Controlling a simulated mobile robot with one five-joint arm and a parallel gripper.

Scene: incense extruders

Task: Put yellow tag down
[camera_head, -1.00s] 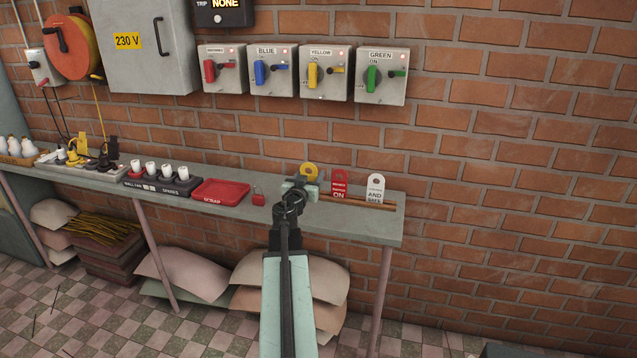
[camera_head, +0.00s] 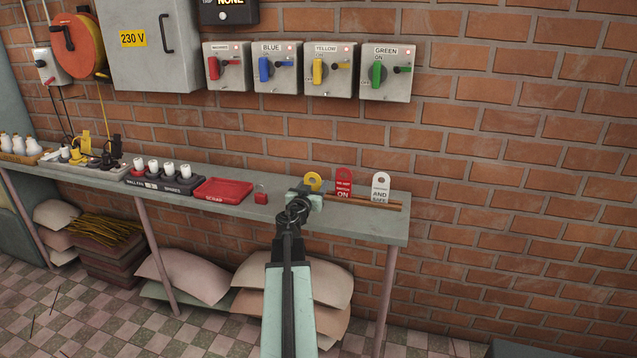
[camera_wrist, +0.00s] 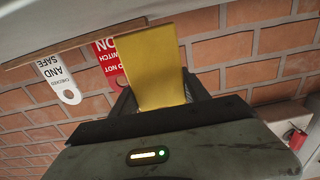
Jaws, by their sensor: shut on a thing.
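The yellow tag (camera_head: 313,181) shows its ringed top just above my gripper (camera_head: 308,195) in the head view, at the left end of the wooden tag rail (camera_head: 362,203). In the wrist view the yellow tag (camera_wrist: 155,68) stands as a plain yellow plate between the fingers of my gripper (camera_wrist: 160,100), which is shut on it. The arm hides the tag's lower part in the head view, so I cannot tell whether it touches the rail. A red tag (camera_head: 343,183) and a white tag (camera_head: 380,187) stand upright to its right.
The narrow shelf (camera_head: 365,225) carries the rail. A red padlock (camera_head: 261,195) and a red scrap tray (camera_head: 222,190) are to the left of my gripper. The brick wall (camera_head: 480,180) is close behind. Switch boxes (camera_head: 331,70) hang above.

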